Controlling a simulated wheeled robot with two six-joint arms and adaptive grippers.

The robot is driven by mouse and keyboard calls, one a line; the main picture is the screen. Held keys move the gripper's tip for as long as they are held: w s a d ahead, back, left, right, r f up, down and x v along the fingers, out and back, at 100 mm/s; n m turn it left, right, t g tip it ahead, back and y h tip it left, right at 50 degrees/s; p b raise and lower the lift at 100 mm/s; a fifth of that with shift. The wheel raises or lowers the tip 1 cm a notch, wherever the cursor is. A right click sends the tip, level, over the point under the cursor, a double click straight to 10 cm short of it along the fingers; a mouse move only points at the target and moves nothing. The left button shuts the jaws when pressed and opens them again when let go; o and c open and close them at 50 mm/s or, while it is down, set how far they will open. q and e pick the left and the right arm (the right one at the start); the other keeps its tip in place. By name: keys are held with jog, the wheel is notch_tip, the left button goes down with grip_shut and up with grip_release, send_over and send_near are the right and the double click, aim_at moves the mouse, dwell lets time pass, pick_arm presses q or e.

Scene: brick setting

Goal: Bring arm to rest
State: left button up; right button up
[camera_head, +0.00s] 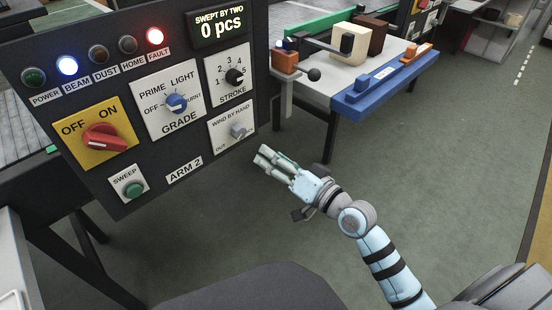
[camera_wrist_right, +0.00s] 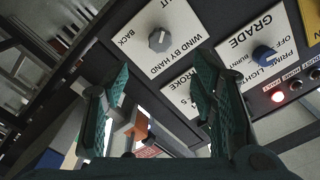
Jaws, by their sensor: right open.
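My right gripper (camera_head: 276,163) is open and empty in the head view, just off the lower right corner of a dark control panel (camera_head: 217,124). Its two green fingers also show in the right wrist view (camera_wrist_right: 160,95), spread apart with nothing between them. The panel's wind by hand knob (camera_head: 238,131) is grey and lies beside the fingertips, apart from them. It also shows in the right wrist view (camera_wrist_right: 160,40). My left gripper is not in view.
The panel carries a red off/on switch (camera_head: 104,141), a blue grade knob (camera_head: 176,103), a stroke knob (camera_head: 234,76) and a green sweep button (camera_head: 133,188). The beam and fault lamps are lit. A white table (camera_head: 330,85) with a blue front edge stands behind. The floor (camera_head: 450,170) at right is clear.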

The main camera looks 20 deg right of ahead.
jog(key=w+d+f+g+h+p, duration=0.15)
jog(key=d+f+h, duration=0.35)
jog(key=f, duration=0.7)
jog(key=s+d+f+n+g+h+p, duration=0.1)
jog(key=s+d+f+g+p, duration=0.2)
jog(key=f, duration=0.4)
jog(key=s+d+f+g+h+p, duration=0.1)
jog(key=s+d+f+g+p, duration=0.15)
jog(key=s+f, duration=0.35)
jog(key=s+f+n+g+h+p, duration=0.1)
jog(key=s+f+g+p, duration=0.2)
jog(key=s, duration=0.6)
jog(key=s+f+n+g+p, duration=0.1)
jog(key=s+f+p, duration=0.35)
jog(key=s, duration=0.35)
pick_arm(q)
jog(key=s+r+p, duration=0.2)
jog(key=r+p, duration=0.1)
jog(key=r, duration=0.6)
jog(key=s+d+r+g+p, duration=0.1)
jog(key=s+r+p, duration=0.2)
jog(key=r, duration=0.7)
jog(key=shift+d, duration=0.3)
pick_arm(e)
jog(key=s+a+n+g, duration=0.1)
jog(key=s+a+g, duration=0.2)
jog(key=s, duration=1.5)
jog(key=shift+s+r+g, duration=0.3)
jog(key=shift+r+g, duration=0.1)
jog(key=shift+g, duration=0.3)
